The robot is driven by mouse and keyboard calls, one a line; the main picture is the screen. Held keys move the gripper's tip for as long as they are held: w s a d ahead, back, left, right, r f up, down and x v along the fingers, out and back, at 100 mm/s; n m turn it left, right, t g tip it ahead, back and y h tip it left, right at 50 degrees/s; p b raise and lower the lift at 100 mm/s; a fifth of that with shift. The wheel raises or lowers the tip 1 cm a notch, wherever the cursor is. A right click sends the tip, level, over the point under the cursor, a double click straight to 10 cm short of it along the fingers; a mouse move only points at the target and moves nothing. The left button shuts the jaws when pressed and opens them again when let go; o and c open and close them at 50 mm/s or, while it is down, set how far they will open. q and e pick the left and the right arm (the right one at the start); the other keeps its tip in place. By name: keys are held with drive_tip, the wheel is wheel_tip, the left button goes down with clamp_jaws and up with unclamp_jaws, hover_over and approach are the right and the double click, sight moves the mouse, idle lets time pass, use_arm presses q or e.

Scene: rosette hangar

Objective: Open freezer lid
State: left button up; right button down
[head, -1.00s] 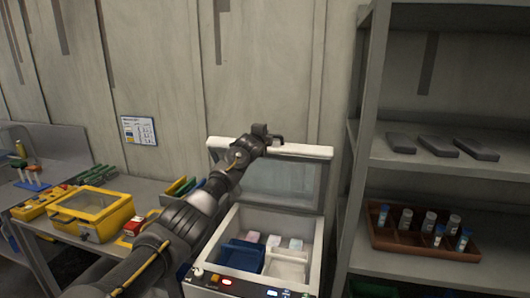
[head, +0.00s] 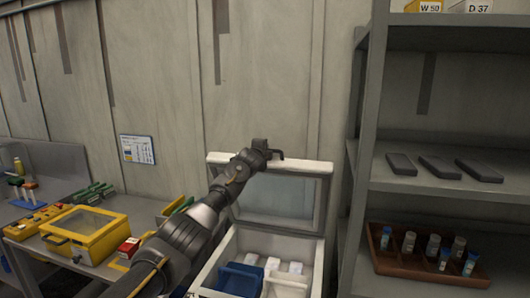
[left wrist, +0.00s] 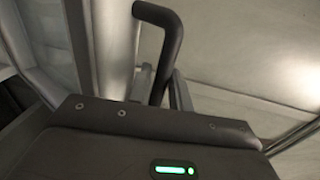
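The chest freezer (head: 225,252) stands in the lower middle of the head view, with blue and white bins inside. Its lid (head: 310,168), a white frame around a clear pane, stands raised and nearly upright in front of the wall. My left gripper (head: 268,152) is at the lid's top edge. In the left wrist view, the dark bent lid handle (left wrist: 165,35) runs down between the fingers of my left gripper (left wrist: 160,88), which look closed around it. The lower ends of the fingers are hidden behind the gripper body. My right gripper is not in view.
A grey shelf unit (head: 372,130) stands close on the right, with dark slabs and a brown tray (head: 400,262) of vials. The wall is close behind the lid.

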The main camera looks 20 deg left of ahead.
use_arm(q)
drive_tip(key=shift+s, duration=0.15)
drive_tip(key=s+d+r+b, duration=0.1)
drive_tip(key=s+b, duration=0.4)
drive_tip(key=s, duration=0.5)
drive_tip(key=shift+s+d, duration=0.15)
drive_tip(key=shift+d, duration=0.2)
